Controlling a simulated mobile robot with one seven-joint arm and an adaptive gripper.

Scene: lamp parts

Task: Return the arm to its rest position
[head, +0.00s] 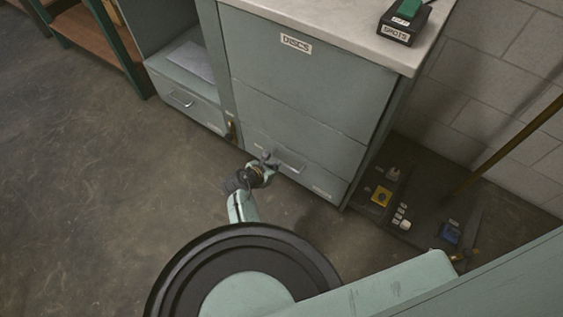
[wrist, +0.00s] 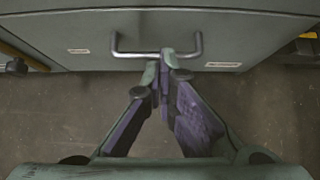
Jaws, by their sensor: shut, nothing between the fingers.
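My gripper (head: 266,160) is low in front of the grey cabinet (head: 293,86), close to the handle of its lowest drawer. In the wrist view my gripper (wrist: 166,61) has its two fingertips together, with nothing held between them. The tips overlap the metal bar handle (wrist: 124,53) in the picture; I cannot tell whether they touch it. The handle (head: 291,167) also shows in the head view, just right of my gripper. The drawer appears shut, flush with the cabinet front. My arm reaches forward and down from my base.
A black box with a green switch (head: 405,15) stands on the pale countertop (head: 345,22). A dark mat (head: 413,186) with small parts lies on the floor at right, with a brown pole (head: 510,146) above it. Open floor (head: 90,215) lies to the left. Shelving (head: 90,35) stands at upper left.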

